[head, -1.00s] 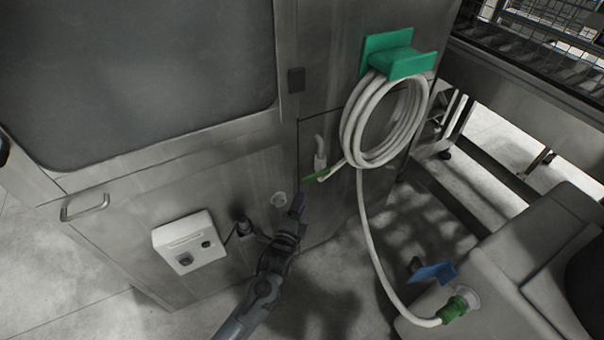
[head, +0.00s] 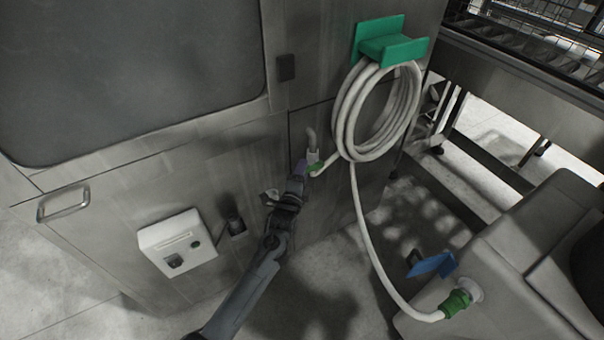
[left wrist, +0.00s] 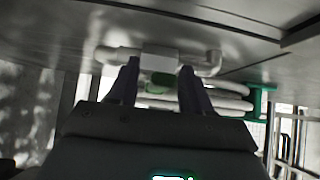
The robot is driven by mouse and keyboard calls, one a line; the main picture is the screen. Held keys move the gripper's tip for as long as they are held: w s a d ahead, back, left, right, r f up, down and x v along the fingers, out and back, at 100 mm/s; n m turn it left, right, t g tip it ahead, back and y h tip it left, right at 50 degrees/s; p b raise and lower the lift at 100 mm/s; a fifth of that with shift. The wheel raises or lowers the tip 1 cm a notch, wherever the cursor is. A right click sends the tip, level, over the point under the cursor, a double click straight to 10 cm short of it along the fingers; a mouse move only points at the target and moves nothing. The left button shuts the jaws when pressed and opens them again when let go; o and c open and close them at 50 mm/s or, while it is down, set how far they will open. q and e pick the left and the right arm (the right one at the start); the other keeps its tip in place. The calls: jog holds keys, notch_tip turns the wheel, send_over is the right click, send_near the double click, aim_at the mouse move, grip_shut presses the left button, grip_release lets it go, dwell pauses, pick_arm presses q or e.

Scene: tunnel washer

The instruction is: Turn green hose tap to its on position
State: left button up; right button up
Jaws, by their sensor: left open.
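The green hose tap handle (head: 316,168) sits on a pale pipe fitting on the steel machine's front, where the white hose joins. My left gripper (head: 301,168) has its fingertips right at the tap, partly covering it in the head view. In the left wrist view, the green tap handle (left wrist: 160,84) lies between the two open dark fingers of the left gripper (left wrist: 158,82), below the white valve body (left wrist: 160,60). I cannot tell if a finger touches it. My right gripper is not in view.
The coiled white hose (head: 345,110) hangs from a green bracket (head: 392,48) just right of the tap. Its lower end runs to a green connector (head: 455,303) near a blue lever (head: 434,264). A white control box (head: 178,243) is on the panel at left.

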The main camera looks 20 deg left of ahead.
pick_arm(q)
grip_shut()
dwell(0.3)
jog(key=shift+f+n+t+b, duration=0.3)
jog(key=shift+f+n+b, duration=0.15)
jog(key=shift+b, duration=0.35)
jog(key=shift+w+d+f+n+t+y+b, duration=0.15)
jog(key=shift+f+n+t+y+b, duration=0.6)
jog(key=shift+b, duration=1)
jog(key=shift+w+d+f+n+t+y+b, duration=0.15)
jog(key=shift+f+n+t+y+b, duration=0.25)
jog(key=shift+n+b, duration=1.05)
jog(key=shift+w+d+f+n+t+y+b, duration=0.15)
jog(key=shift+f+n+t+y+b, duration=0.4)
jog(key=shift+b, duration=1.45)
jog(key=shift+a+r, duration=0.1)
jog(key=shift+r, duration=0.1)
